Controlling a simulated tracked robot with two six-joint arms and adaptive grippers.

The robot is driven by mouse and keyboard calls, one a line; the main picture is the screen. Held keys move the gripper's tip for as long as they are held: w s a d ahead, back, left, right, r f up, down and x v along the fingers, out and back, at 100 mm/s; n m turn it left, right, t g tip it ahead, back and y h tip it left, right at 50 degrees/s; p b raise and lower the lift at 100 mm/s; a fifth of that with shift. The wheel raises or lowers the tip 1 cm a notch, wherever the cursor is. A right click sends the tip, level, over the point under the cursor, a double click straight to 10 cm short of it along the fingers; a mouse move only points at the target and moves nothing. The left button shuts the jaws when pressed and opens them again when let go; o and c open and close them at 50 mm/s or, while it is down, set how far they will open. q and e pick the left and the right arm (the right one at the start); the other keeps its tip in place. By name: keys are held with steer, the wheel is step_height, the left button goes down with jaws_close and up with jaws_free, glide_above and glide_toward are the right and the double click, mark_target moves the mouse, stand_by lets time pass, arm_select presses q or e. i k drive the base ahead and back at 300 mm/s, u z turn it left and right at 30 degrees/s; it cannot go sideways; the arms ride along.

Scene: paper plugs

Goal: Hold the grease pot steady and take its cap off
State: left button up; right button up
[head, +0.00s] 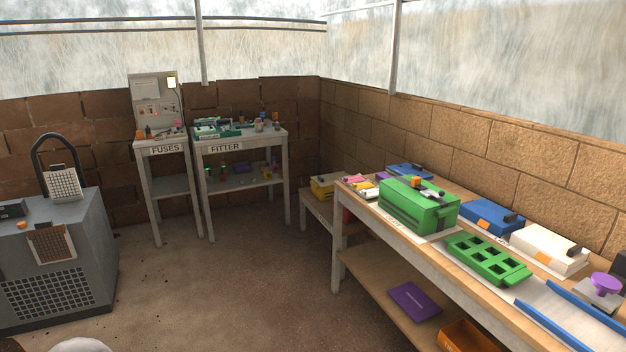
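Neither of my grippers shows in the head view. I cannot make out a grease pot or its cap for certain. Several small pots and bottles stand on the bench labelled FITTER (225,148) at the back, too small to tell apart. More small coloured items sit on its lower shelf (255,184).
A long wooden bench on the right bears a green box (405,212), a green tray with square openings (485,260), blue (480,215) and white (540,250) cases, and a purple knob (606,282). A FUSES stand (165,149) and grey cabinet (75,230) are left. The middle floor is clear.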

mark_target(258, 127)
steer(key=z, duration=0.05)
steer(key=i, duration=1.85)
steer(key=u, duration=1.55)
steer(key=i, duration=3.15)
steer(key=z, duration=1.6)
